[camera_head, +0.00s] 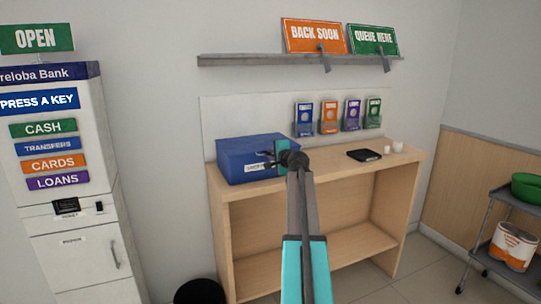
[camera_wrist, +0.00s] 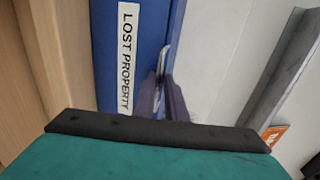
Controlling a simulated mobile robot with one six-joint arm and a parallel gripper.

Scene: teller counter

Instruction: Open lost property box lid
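The blue lost property box (camera_head: 240,158) stands at the left end of the wooden counter, and its lid looks shut. Its white label shows partly in the head view; in the wrist view the box (camera_wrist: 151,30) carries the words LOST PROPERTY. My gripper (camera_head: 272,160) is at the right part of the box's front, hiding some of it. In the wrist view my gripper's dark fingers (camera_wrist: 166,88) are close together by a small pale metal piece (camera_wrist: 163,62) on the box. I cannot tell whether they grip it.
A black flat device (camera_head: 364,155) and small white cups (camera_head: 392,147) lie on the counter (camera_head: 335,165) to the right. Several leaflet holders (camera_head: 328,117) line the back panel. A shelf (camera_head: 290,60) with signs hangs above. A trolley (camera_head: 490,225) stands at right.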

